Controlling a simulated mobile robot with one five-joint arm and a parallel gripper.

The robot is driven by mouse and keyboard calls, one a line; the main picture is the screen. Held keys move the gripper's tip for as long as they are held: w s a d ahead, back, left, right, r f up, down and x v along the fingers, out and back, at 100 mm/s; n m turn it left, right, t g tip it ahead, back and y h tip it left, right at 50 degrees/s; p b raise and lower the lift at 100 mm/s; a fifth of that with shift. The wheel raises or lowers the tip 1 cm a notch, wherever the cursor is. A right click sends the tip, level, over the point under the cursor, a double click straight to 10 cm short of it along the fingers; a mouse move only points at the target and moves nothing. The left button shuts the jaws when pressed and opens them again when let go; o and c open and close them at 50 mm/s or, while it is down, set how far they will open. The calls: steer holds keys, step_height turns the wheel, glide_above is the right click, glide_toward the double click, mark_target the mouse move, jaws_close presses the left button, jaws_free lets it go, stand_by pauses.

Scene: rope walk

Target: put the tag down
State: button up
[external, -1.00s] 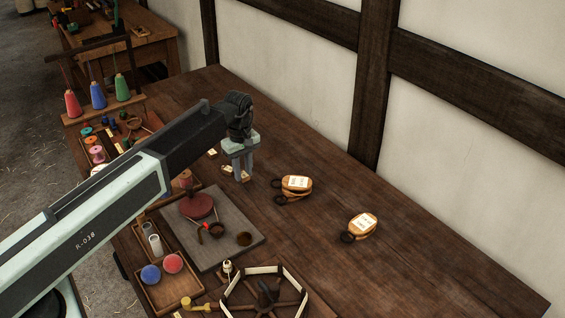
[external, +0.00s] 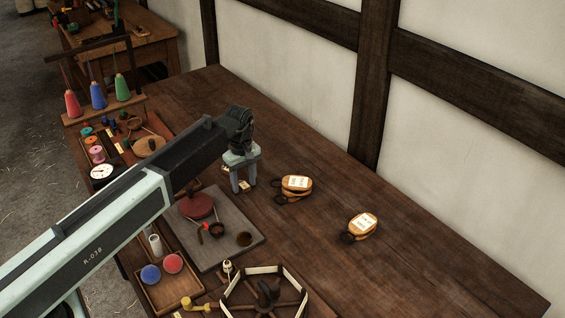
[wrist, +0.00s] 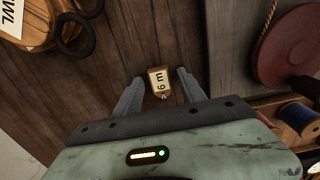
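The tag (wrist: 158,82) is small and pale with a dark "m" and a digit on it. In the wrist view it lies on the dark wooden table between my two fingers, with a gap on each side. My gripper (wrist: 157,88) is open and holds nothing. In the external view my gripper (external: 243,188) points down low over the table, right of the grey board, with the tag (external: 245,184) at its fingertips. The tag's lower end is close to the gripper body in the wrist view.
Two labelled wooden blocks with dark rings, a nearer-left one (external: 297,185) and one farther right (external: 363,225), lie on the table. The grey board (external: 215,255) holds a red disc (external: 196,206). A spoked wooden reel (external: 265,295) stands at the front.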

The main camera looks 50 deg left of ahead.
mark_target(244, 186)
steer(key=shift+r, duration=0.1)
step_height(244, 186, up, 12)
steer(key=p, duration=1.2)
steer(key=s+d+m, duration=0.4)
steer(key=d+m, duration=0.2)
steer(key=d, duration=0.3)
steer(key=s+d+m, duration=0.5)
steer(key=d+m, duration=0.1)
steer(key=d, duration=0.3)
steer(key=s+d+m, duration=0.5)
steer(key=d+m, duration=0.1)
steer(key=d, duration=0.3)
steer(key=shift+d, duration=0.2)
